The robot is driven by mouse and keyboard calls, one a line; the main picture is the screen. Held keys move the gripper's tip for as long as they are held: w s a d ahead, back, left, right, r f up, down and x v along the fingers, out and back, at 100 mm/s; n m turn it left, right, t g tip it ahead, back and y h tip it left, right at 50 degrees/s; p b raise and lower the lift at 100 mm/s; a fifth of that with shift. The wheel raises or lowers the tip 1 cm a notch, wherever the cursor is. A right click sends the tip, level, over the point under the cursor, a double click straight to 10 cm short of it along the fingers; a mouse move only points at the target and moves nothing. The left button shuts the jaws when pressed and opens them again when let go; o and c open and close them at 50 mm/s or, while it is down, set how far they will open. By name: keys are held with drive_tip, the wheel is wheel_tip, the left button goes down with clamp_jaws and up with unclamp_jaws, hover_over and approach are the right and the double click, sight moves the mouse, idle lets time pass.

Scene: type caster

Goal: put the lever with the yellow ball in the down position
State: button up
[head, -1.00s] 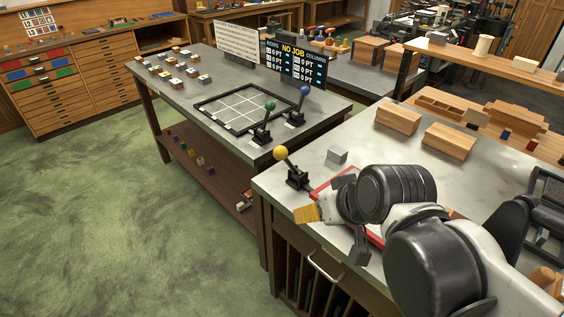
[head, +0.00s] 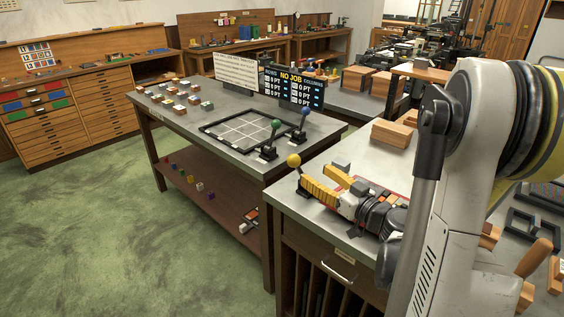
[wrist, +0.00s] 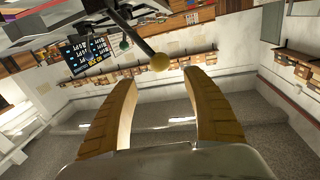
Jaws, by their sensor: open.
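The lever's yellow ball (head: 294,160) is near the left front corner of the near grey bench in the head view. It stands up above its dark base, with the lower shaft partly hidden by my gripper. My gripper (head: 314,175) is just to the right of the ball, with two yellow fingers spread open and pointing toward it. In the wrist view the ball (wrist: 160,62) lies just beyond the gap between the open fingertips (wrist: 160,79). Its dark shaft runs up and left from it there. Nothing is between the fingers.
A green-ball lever (head: 276,124) and a blue-ball lever (head: 304,111) stand on the neighbouring table beside a black grid frame (head: 205,127). A scoreboard (head: 290,87) reads "NO JOB". Wooden blocks (head: 392,133) lie farther back on the near bench.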

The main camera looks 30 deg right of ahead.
sight(297, 156)
drive_tip(key=w, duration=0.3)
drive_tip(key=w+a+b, duration=0.1)
drive_tip(key=w, duration=0.2)
drive_tip(key=w+a, duration=0.1)
drive_tip(key=w, duration=0.3)
drive_tip(key=shift+b, duration=0.4)
clamp_jaws()
drive_tip(key=shift+w+d+r+m+p, duration=0.2)
drive_tip(key=shift+d+r+m+p, duration=0.2)
drive_tip(key=shift+d+m, duration=0.25)
drive_tip(key=w+d+m+g, duration=0.1)
drive_tip(key=w+d+m, duration=0.1)
drive_tip(key=d+m, duration=0.3)
drive_tip(key=w+d+f+m+g+y+p, duration=0.1)
drive_tip(key=w+d+m, duration=0.1)
drive_tip(key=d+m, duration=0.3)
drive_tip(key=shift+w+d, duration=0.35)
drive_tip(key=shift+d, duration=1.25)
